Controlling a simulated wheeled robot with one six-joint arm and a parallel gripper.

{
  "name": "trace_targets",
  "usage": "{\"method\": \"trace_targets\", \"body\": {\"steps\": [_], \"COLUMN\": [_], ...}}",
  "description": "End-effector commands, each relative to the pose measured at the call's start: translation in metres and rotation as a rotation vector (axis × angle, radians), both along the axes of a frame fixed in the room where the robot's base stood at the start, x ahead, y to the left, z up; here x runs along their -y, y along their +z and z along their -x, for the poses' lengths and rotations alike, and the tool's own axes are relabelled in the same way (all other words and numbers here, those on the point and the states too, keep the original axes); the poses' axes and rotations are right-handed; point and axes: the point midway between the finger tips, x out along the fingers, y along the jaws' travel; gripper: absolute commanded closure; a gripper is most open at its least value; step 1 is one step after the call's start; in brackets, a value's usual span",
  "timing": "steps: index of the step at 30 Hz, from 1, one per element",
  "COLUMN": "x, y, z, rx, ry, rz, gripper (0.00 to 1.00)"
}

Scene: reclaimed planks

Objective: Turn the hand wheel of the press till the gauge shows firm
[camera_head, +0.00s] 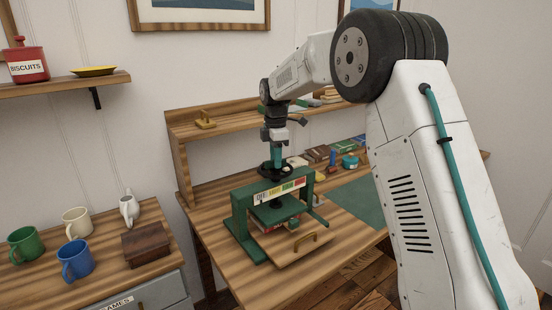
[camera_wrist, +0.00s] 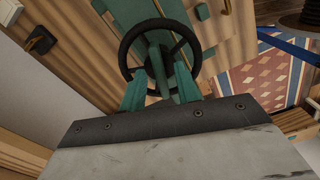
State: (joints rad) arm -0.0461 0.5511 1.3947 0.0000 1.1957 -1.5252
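The green press (camera_head: 243,213) stands on the wooden desk. Its gauge (camera_head: 279,190) is a strip on the front with white, yellow, green and red bands; I cannot make out a pointer. The black hand wheel (camera_head: 264,168) sits on top and shows as a ring in the wrist view (camera_wrist: 125,50). My gripper (camera_head: 276,160) points down at the wheel. In the wrist view its teal fingers (camera_wrist: 161,75) stand apart at the wheel, with a green bar of the wheel between them. Whether they press on it is unclear. Something lies under the press plate, mostly hidden.
Mugs (camera_head: 76,260) and a brown box (camera_head: 147,245) stand on the left cabinet.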

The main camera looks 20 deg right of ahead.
Motion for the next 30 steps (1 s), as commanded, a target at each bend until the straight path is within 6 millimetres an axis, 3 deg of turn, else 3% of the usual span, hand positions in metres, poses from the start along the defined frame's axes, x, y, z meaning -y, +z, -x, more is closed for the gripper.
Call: {"method": "trace_targets", "body": {"steps": [8, 12, 22, 30], "x": [-0.0001, -0.0002, -0.0003, -0.0003], "y": [-0.003, -0.0028, -0.0025, -0.0023], "z": [0.0001, 0.0001, 0.0, -0.0001], "rx": [0.0, 0.0, 0.001, 0.001], "ry": [0.0, 0.0, -0.017, -0.139], "rz": [0.0, 0.0, 0.0, 0.0], "gripper": [0.68, 1.0, 1.0, 1.0]}}
